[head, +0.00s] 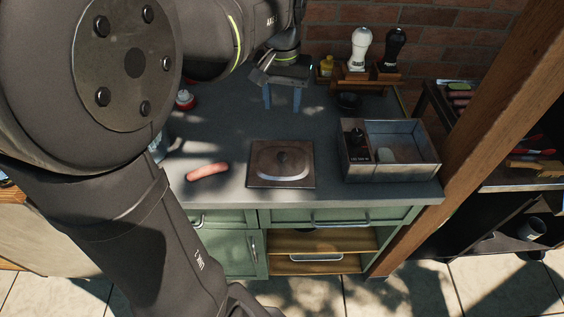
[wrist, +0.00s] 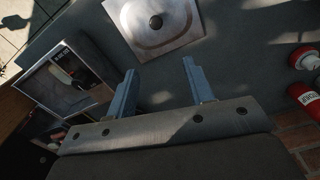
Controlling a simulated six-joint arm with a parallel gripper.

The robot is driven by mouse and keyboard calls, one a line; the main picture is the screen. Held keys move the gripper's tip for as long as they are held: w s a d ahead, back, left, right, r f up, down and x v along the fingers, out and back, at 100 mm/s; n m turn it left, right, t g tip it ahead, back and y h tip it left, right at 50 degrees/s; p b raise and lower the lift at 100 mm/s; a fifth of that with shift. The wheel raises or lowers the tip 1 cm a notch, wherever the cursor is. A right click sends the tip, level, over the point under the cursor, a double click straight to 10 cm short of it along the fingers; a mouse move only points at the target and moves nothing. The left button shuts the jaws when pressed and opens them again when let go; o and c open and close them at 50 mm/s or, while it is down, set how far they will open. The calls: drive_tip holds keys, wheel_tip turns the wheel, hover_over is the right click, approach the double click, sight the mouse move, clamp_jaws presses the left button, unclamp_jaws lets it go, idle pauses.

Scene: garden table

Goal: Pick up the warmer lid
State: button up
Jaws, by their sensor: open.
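The warmer lid (head: 281,172) lies flat near the front edge of the grey counter, a square metal plate with a raised middle and a dark round knob (head: 282,157) on top. It also shows at the top of the wrist view (wrist: 172,38), with its knob facing up. My gripper (head: 283,103) is above the back of the counter, behind the lid and apart from it. In the wrist view its two blue-grey fingers (wrist: 158,80) stand wide apart with nothing between them.
A divided metal box (head: 400,160) with a dark bottle stands right of the lid. A sausage (head: 207,171) lies to its left. A red-and-white container (head: 185,99) stands further back. White and black mills (head: 360,50) stand by the brick wall. Bare counter lies between gripper and lid.

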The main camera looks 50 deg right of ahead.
drive_tip(key=a+r+m, duration=0.1)
drive_tip(key=r+m, duration=0.1)
drive_tip(key=m, duration=0.4)
hover_over(282, 155)
drive_tip(key=shift+m, duration=0.4)
drive_tip(key=f, duration=1.2)
drive_tip(key=shift+w+d, duration=0.1)
drive_tip(key=shift+w, duration=0.15)
drive_tip(key=shift+s+f, duration=0.15)
drive_tip(key=shift+f, duration=1.2)
drive_tip(key=shift+s+f, duration=0.1)
drive_tip(key=shift+f, duration=1.25)
drive_tip(key=shift+c, duration=0.2)
clamp_jaws()
